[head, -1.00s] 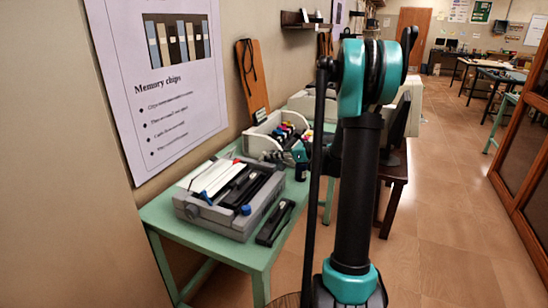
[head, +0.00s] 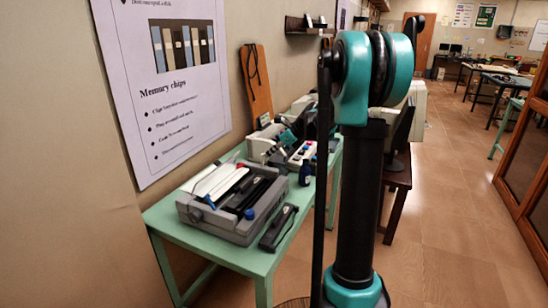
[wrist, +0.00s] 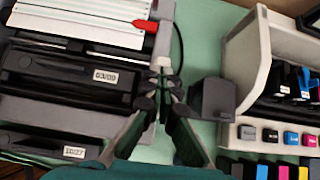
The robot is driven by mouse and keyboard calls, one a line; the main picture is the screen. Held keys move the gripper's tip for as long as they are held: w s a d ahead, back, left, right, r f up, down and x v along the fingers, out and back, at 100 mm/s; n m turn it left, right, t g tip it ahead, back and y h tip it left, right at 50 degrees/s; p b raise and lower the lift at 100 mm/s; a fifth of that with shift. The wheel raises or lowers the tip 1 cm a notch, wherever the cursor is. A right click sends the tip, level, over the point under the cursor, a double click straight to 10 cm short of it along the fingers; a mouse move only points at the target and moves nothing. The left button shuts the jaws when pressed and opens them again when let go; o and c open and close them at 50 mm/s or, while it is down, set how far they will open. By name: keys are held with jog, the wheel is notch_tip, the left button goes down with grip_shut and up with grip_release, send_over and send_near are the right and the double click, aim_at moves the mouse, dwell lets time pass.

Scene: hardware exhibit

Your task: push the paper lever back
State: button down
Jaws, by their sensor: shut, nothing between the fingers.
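The printer (head: 232,228) stands on the green table in the head view and fills the left of the wrist view (wrist: 60,65). A small red lever (wrist: 145,26) sticks out at its right end, above a pale strip; its red tip also shows at the printer's back in the head view (head: 240,165). My gripper (wrist: 163,76) is shut and empty. Its fingertips appear at the printer's right end, just below and right of the red lever in the wrist view. I cannot tell whether they touch the printer. In the head view my arm hides part of the gripper.
A white ink-cartridge unit (wrist: 250,60) stands to the right in the wrist view, with coloured cartridges and buttons. A small dark box (wrist: 213,98) lies between it and my gripper. A black handheld item (head: 279,228) lies at the table's front edge. A poster hangs on the wall.

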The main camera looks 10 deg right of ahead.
jog(key=shift+w+a+r+g+h, duration=0.2)
jog(key=shift+w+a+g+h, duration=0.1)
jog(key=shift+a+g+h, duration=0.15)
jog(key=shift+w+a+r+g+h, duration=0.25)
jog(key=shift+a+g+h, duration=0.1)
jog(key=shift+a+h, duration=0.2)
jog(key=shift+w+a+g+h, duration=0.35)
jog(key=shift+g+h, duration=0.15)
jog(key=shift+h, duration=0.3)
jog(key=shift+r, duration=0.1)
jog(key=shift+r, duration=0.7)
jog(key=d+v, duration=0.1)
jog(key=v, duration=1.2)
jog(key=shift+s+f, duration=0.25)
jog(key=shift+s, duration=0.1)
